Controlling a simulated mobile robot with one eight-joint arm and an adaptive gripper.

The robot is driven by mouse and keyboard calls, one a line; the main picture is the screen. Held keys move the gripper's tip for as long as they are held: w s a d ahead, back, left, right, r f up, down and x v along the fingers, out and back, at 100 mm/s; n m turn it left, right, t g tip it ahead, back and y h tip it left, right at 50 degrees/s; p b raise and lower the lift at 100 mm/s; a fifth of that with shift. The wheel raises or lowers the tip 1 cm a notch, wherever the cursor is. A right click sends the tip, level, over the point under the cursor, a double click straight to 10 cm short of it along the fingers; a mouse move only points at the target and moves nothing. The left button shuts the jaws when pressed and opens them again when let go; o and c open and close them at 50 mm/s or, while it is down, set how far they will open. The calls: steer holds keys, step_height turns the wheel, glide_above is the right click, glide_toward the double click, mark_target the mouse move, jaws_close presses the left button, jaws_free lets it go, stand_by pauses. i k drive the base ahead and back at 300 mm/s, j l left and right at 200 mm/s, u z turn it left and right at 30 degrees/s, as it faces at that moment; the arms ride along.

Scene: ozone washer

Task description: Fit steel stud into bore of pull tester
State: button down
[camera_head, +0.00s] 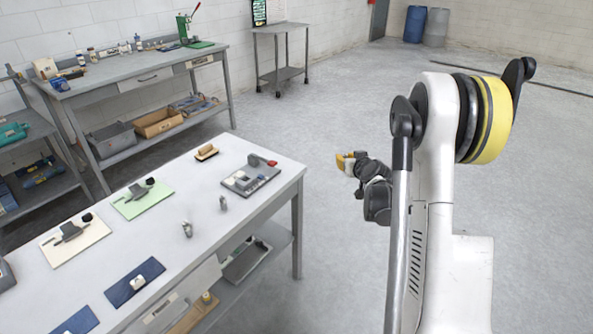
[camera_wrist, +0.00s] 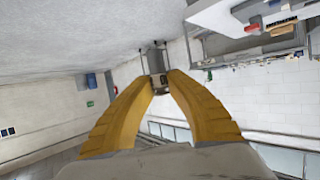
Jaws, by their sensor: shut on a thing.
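My gripper (camera_head: 345,161) is held out over the floor, right of the near workbench and apart from it. In the wrist view its yellow fingers (camera_wrist: 159,78) close on a small grey-brown piece (camera_wrist: 160,84), which looks like the steel stud; its shape is hard to make out. In the head view the held piece is too small to tell. A grey plate (camera_head: 262,185) with a light block and a red knob lies at the bench's far right corner. It may be the pull tester; I cannot make out a bore.
The near workbench (camera_head: 150,215) carries a brown-handled block (camera_head: 206,152), two small grey upright pieces (camera_head: 187,230) (camera_head: 223,203), and green, cream and blue mats. A back bench (camera_head: 150,68) and a small cart (camera_head: 281,30) stand behind. The floor around my arm is clear.

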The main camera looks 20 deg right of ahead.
mark_target(246, 184)
steer(key=i+j+u, duration=0.15)
steer(key=u, duration=0.25)
steer(key=i+j+u, duration=0.1)
steer(key=i+u, duration=0.15)
steer(key=u, duration=0.2)
